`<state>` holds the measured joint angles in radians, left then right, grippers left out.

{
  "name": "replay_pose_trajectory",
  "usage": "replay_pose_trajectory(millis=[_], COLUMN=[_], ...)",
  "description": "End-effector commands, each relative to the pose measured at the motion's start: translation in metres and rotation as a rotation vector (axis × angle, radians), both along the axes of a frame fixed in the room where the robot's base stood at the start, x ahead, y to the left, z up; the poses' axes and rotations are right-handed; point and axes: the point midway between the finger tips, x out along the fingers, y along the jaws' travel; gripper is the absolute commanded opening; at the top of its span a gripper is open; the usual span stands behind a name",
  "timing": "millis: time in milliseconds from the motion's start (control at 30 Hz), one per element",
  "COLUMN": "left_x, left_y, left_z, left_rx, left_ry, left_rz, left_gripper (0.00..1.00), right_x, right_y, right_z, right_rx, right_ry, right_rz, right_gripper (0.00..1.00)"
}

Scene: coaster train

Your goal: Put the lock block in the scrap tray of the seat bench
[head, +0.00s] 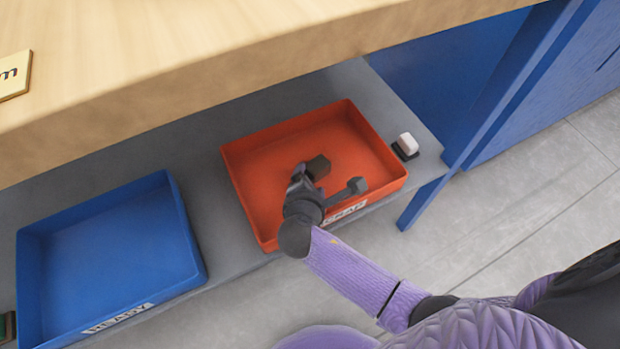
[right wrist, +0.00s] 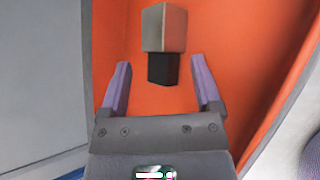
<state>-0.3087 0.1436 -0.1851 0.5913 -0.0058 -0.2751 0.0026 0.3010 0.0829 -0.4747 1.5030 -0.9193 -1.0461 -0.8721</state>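The orange scrap tray (head: 262,224) stands on the grey lower shelf in the head view, its label partly hidden by my arm. Its orange floor also fills much of the right wrist view (right wrist: 235,35). A small block, dark in the head view (head: 318,167), is over or on the tray's floor; I take it for the lock block. In the right wrist view the block (right wrist: 164,28) has a grey-brown body and a black lower part. My right gripper (right wrist: 160,63) is open, its fingers apart and clear of the block, which lies beyond the fingertips. My left gripper is out of view.
A blue tray labelled READY (head: 190,235) stands left of the scrap tray. A small white piece on a black base (head: 406,145) sits just right of it. The wooden bench top (head: 200,50) overhangs the shelf (head: 215,140). A blue leg (head: 500,90) stands at right.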

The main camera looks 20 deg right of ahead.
Motion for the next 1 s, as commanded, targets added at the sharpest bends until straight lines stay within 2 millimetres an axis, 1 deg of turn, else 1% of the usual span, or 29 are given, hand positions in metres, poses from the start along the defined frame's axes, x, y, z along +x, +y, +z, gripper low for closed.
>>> replay_pose_trajectory(millis=[267, 367, 467, 500, 600, 700, 833, 1000], left_x=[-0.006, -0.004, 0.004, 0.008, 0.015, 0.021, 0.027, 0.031], left_y=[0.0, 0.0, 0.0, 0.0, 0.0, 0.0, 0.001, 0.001], left_z=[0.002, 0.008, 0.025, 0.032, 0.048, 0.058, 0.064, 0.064], left_rx=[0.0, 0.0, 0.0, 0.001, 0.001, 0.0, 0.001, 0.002], left_ry=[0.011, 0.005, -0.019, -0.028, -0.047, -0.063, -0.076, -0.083], left_rz=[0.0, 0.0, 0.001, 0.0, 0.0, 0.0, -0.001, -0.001], left_gripper=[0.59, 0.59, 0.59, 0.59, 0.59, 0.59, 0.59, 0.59], right_x=[-0.002, -0.001, -0.018, -0.026, -0.048, -0.067, -0.082, -0.088], right_y=[0.0, 0.0, 0.011, 0.016, 0.03, 0.041, 0.05, 0.054], right_z=[-0.002, 0.011, 0.032, 0.041, 0.057, 0.069, 0.075, 0.075], right_rx=[-0.001, -0.001, 0.001, 0.001, 0.002, 0.001, 0.001, -0.001], right_ry=[0.007, 0.003, 0.002, 0.0, -0.001, -0.001, 0.001, 0.003], right_rz=[0.0, 0.001, 0.002, 0.002, 0.001, 0.0, 0.0, 0.0], right_gripper=[0.87, 0.87, 0.87, 0.87, 0.87, 0.87, 0.87, 0.87])
